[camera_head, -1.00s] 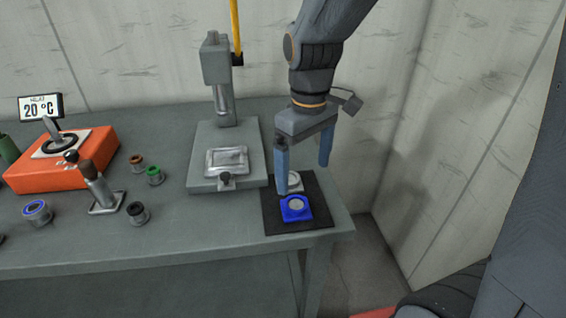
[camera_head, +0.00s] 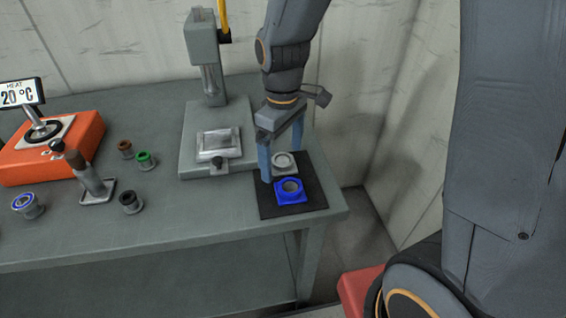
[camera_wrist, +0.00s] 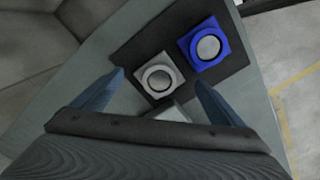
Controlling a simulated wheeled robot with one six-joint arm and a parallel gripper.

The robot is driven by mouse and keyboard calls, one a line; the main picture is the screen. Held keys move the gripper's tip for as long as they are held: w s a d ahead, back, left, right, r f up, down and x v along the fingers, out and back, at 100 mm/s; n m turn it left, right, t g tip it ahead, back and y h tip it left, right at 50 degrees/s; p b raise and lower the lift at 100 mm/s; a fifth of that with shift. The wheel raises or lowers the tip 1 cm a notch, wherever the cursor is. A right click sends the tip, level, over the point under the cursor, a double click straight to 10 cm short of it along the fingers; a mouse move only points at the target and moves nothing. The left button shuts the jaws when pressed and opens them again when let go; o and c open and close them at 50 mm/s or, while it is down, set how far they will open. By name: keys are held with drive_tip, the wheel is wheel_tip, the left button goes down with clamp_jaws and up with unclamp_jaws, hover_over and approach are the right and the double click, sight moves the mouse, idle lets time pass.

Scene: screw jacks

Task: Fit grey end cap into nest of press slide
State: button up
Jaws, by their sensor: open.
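The grey end cap (camera_head: 285,163), a square flange with a round raised ring, lies on the black mat (camera_head: 315,188). My gripper (camera_head: 282,165) is open and empty, its blue fingers above the mat beside the grey cap. In the wrist view the grey cap (camera_wrist: 160,77) shows between and just ahead of the fingertips (camera_wrist: 159,78); I cannot tell whether they touch it. The press (camera_head: 203,45) stands left of the mat. Its slide carries a silvery square nest (camera_head: 217,144) that looks empty, with a dark knob (camera_head: 220,164) in front.
A blue end cap (camera_head: 289,190) sits on the mat close in front of the grey one. An orange heater (camera_head: 60,160) reading 20 °C, a handled tool (camera_head: 92,178) and several small bushings stand left. A pale block (camera_wrist: 172,113) shows near my palm. The bench front is clear.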

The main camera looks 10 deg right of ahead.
drive_tip(key=c, duration=1.4)
